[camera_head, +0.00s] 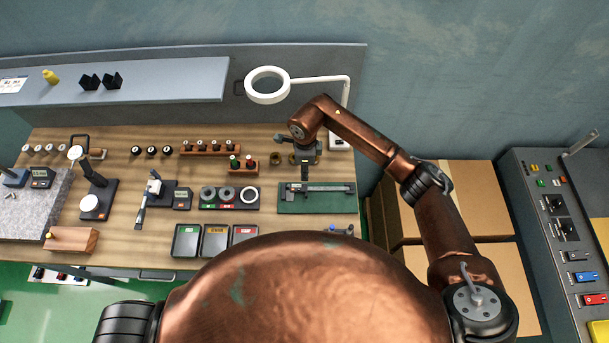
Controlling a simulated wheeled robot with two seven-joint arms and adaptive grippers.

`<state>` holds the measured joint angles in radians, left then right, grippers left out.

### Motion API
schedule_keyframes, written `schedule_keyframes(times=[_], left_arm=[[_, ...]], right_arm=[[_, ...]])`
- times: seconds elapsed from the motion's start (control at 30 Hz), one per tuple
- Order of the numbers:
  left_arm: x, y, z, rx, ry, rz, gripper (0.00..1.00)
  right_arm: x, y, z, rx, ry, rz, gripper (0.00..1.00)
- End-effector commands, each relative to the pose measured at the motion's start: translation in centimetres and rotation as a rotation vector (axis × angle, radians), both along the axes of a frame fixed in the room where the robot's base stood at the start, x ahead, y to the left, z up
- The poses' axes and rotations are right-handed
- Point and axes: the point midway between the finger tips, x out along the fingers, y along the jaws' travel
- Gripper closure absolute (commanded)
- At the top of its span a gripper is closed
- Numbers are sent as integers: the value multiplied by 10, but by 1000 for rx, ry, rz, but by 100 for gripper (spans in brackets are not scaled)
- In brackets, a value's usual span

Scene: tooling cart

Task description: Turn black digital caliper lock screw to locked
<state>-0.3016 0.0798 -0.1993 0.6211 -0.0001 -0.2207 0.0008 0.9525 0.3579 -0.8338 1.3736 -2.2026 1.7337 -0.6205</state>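The black digital caliper (335,188) lies lengthwise on a green mat (318,205) at the right of the wooden bench. Its jaws point left. Its lock screw is too small to make out. My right arm reaches in from the right, and my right gripper (305,172) points down just above the left part of the caliper. The gripper is dark and small here; I cannot tell whether its fingers are open or shut, or whether they touch the caliper. My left gripper is not in view.
A white ring lamp (267,85) stands behind my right arm. A red rack with small bottles (242,164) and a ring gauge tray (231,199) lie left of the mat. Three small bins (216,240) sit at the front edge. Cardboard boxes (470,185) stand to the right.

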Motion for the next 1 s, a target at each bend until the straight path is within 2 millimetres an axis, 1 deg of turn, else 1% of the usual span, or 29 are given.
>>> schedule_keyframes(times=[0.17,0.4,0.5,0.63,0.87,0.9,1.0], left_arm=[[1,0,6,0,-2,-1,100],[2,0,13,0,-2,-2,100],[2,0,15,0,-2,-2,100],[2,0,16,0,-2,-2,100],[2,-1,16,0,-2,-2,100],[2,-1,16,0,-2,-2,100],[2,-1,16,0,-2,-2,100]], right_arm=[[-2,1,-21,-10,6,5,80],[-1,2,-57,-6,4,6,80],[-1,1,-68,-7,4,5,80],[-1,2,-75,-6,2,6,80],[-1,1,-76,-6,1,4,80],[-1,1,-76,-6,1,4,81],[-1,1,-76,-6,1,4,88]])
